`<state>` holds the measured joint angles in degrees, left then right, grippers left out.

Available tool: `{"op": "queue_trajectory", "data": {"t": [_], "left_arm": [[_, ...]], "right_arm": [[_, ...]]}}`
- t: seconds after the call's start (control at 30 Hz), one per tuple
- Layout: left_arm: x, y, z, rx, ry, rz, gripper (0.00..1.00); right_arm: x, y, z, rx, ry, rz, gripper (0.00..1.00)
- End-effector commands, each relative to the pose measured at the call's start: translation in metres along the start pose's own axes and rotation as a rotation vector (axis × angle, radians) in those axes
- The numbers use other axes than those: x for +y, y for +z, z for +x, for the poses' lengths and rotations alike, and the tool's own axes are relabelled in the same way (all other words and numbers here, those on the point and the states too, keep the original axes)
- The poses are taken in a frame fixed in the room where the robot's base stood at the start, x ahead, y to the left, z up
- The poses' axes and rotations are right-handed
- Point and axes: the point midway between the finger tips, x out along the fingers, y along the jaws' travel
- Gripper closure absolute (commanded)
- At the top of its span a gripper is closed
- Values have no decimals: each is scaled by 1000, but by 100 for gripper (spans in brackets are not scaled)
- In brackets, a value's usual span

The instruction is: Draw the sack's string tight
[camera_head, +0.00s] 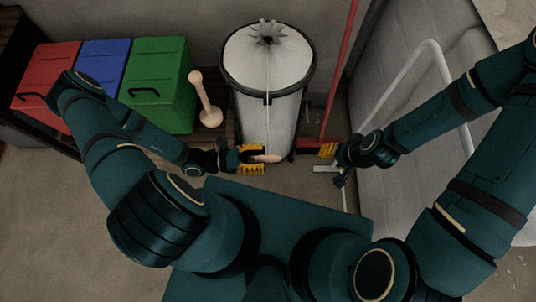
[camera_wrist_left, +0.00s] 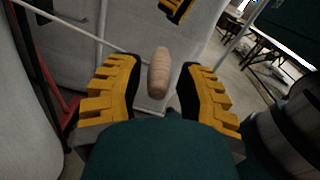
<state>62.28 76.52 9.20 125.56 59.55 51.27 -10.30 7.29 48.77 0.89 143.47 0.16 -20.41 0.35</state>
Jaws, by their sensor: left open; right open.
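The white sack (camera_head: 268,55) stands upright with a black ring around its upper part; its top is gathered to a small dark opening. A thin pale string (camera_head: 268,80) runs from the gathered top down the front. A light wooden handle (camera_head: 268,158) is at the string's lower end, and it also shows in the left wrist view (camera_wrist_left: 159,74). My left gripper (camera_head: 256,159) is open, its yellow fingers on either side of the handle with gaps visible in the left wrist view. My right gripper (camera_head: 329,151) is open and empty, right of the sack; one yellow finger shows in the left wrist view.
Red (camera_head: 47,75), blue (camera_head: 104,62) and green (camera_head: 160,80) bins stand at the left. A wooden plunger-like object (camera_head: 205,100) stands between the green bin and the sack. A red pole (camera_head: 340,75) leans behind, right of the sack. A white rail (camera_head: 400,82) and grey panel are at the right.

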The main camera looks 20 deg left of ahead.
Motion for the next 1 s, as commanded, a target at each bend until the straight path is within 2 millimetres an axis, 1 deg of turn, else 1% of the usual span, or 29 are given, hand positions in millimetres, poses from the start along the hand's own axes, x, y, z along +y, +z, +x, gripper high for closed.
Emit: {"op": "queue_trajectory", "data": {"t": [0.03,0.2,0.4,0.5,0.6,1.0], "left_arm": [[1,-1,-12,4,4,3,63],[1,0,-47,4,3,3,63],[0,-1,-79,3,2,1,63],[0,0,-88,1,2,2,63],[0,0,-93,1,1,1,63],[0,0,-94,0,0,0,63]], "right_arm": [[0,0,0,0,0,0,53],[0,0,0,0,0,0,53],[0,0,0,0,0,0,53],[0,0,0,0,0,0,53],[0,0,0,0,0,0,53],[0,0,0,0,0,0,53]]}}
